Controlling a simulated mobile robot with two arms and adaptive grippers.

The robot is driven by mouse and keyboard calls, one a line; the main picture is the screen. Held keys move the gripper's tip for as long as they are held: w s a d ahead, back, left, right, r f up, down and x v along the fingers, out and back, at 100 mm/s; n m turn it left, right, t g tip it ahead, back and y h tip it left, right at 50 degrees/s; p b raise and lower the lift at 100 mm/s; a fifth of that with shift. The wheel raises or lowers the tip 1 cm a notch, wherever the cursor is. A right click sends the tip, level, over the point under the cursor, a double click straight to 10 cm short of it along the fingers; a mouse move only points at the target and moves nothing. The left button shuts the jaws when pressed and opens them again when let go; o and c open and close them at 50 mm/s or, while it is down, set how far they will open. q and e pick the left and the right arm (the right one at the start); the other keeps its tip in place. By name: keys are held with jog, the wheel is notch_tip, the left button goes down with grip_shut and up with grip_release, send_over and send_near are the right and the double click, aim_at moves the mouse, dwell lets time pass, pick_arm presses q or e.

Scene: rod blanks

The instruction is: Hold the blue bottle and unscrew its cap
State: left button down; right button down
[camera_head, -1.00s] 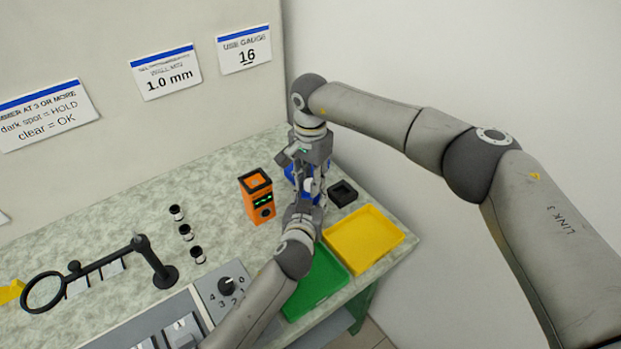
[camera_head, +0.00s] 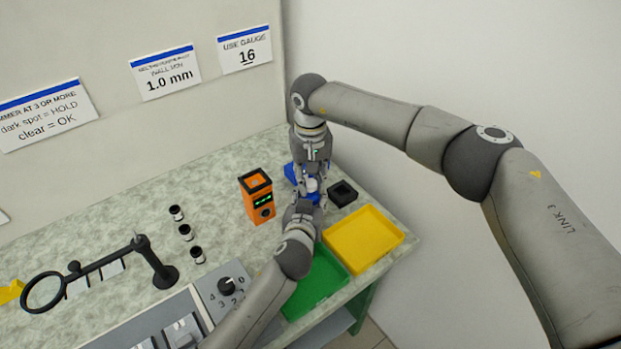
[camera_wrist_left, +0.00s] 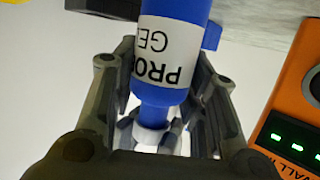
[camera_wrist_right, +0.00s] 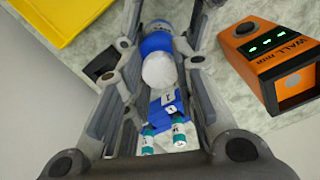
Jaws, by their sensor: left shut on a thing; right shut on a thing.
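The blue bottle (camera_wrist_left: 170,95) with a white label stands between the fingers of my left gripper (camera_wrist_left: 168,60), which is shut on its body from the side. The label reads upside down in the left wrist view. The white cap (camera_wrist_right: 160,70) is on the bottle's neck, between the fingers of my right gripper (camera_wrist_right: 158,60), which is shut on it from above. In the head view the cap (camera_head: 311,184) shows as a small white spot between both hands, and most of the bottle is hidden. I cannot tell how loose the cap is.
An orange gauge box (camera_head: 257,198) with green lights stands left of the hands. A blue rack (camera_wrist_right: 168,110) with vials lies close by. A black holder (camera_head: 342,193), a yellow tray (camera_head: 363,240) and a green tray (camera_head: 318,280) are at the right and front.

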aim_at(311, 183)
jog(key=shift+r, duration=0.15)
jog(key=shift+r, duration=0.95)
jog(key=shift+r, duration=0.1)
jog(key=shift+r, duration=1.9)
pick_arm(q)
jog(key=c, duration=0.8)
grip_release()
jog(key=shift+s, duration=0.15)
